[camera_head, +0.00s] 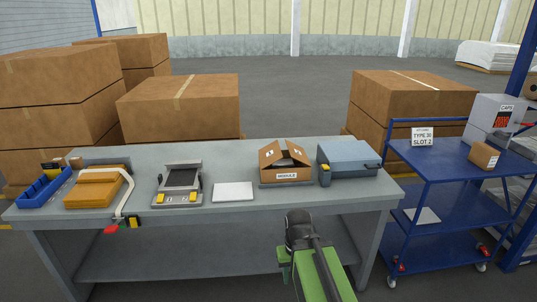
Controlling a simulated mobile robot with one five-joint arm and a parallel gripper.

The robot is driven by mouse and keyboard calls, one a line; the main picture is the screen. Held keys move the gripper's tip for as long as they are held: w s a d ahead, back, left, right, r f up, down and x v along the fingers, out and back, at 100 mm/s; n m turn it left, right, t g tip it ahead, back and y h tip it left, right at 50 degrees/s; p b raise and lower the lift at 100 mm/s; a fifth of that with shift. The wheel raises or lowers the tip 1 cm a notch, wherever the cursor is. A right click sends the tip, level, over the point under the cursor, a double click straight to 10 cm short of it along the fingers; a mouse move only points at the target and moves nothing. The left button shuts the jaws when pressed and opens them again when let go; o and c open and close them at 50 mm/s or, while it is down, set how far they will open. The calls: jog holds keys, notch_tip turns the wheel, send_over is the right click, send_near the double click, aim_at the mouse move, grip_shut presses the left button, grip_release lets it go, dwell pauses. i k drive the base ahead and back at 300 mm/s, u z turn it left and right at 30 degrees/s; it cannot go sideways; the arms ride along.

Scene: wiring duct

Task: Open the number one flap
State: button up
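A small brown cardboard box (286,174) with a white MODULE label stands on the right half of the grey table. Two top flaps lean toward each other like a low roof, a left flap (268,158) and a right flap (299,159). Each carries a small white mark, too small for me to read its number surely. My green arm reaches up from the bottom edge. The dark end of my gripper (297,220) is in front of the table's near edge, below the box in the picture and apart from it. Its fingers cannot be made out.
A blue-grey case (347,160) stands close to the box's right. A white plate (233,191), a grey fixture (178,184), an orange block (97,187) and a blue bin (44,187) lie to the left. A blue cart (455,170) stands right of the table. Large cartons (180,107) stand behind.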

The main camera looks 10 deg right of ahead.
aim_at(270, 154)
jog(key=z, duration=0.2)
jog(key=i, duration=0.85)
jog(key=z, duration=0.6)
jog(key=k, duration=0.15)
jog(key=u, duration=2.65)
jog(key=k, duration=1.4)
jog(key=z, duration=1.5)
jog(key=i, duration=1)
jog(key=u, duration=0.1)
